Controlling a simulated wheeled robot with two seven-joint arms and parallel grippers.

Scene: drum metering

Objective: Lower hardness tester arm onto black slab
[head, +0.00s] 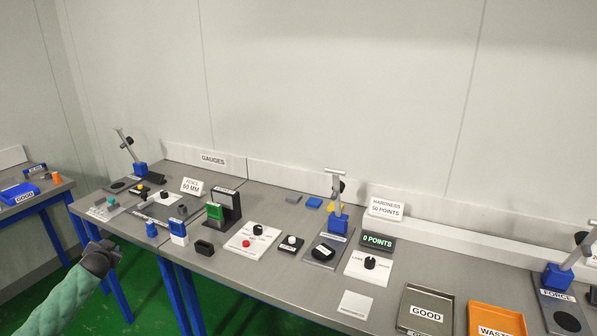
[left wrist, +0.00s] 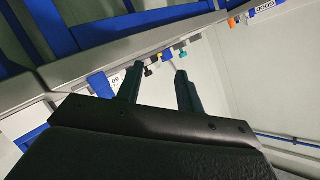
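The hardness tester has a blue base (head: 338,223) and a grey arm (head: 336,188) with a bar across its top; the arm stands raised, nearly upright. A black slab (head: 323,252) lies on the grey plate in front of the base, apart from the arm. A display (head: 378,241) beside it reads 0 POINTS. My left gripper (head: 105,256) is at the far left, past the table's front edge and well away from the tester. In the left wrist view its two fingers (left wrist: 159,75) are apart with nothing between them. My right gripper is not in view.
A sign (head: 387,207) reading HARDNESS 50 POINTS stands behind the display. A white panel with a black knob (head: 371,263) is to the right. GOOD (head: 428,294) and WASTE (head: 497,312) trays are at front right. Several gauges and blocks crowd the table's left half.

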